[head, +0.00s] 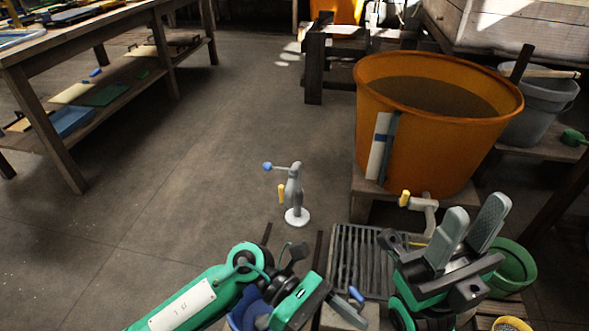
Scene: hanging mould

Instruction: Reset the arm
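My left arm (190,303), green with a white label, comes in from the lower left and bends at a round green joint. My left gripper (343,308) is at the bottom middle, partly hidden by its own wrist; I cannot make out the gap between its fingers. My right gripper (474,222) is at the lower right with its two grey finger pads pointing up. The pads are apart with nothing between them, so it is open and empty. It shows in front of a green bucket and beside a metal grate.
A large orange tub (430,140) with a yellow-handled tap (423,203) stands behind my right gripper. A slatted grate (362,258) lies between the grippers. A grey-white standing tap (294,195) is ahead. A green bucket (514,266) is at right. Open floor (210,150) lies left of centre.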

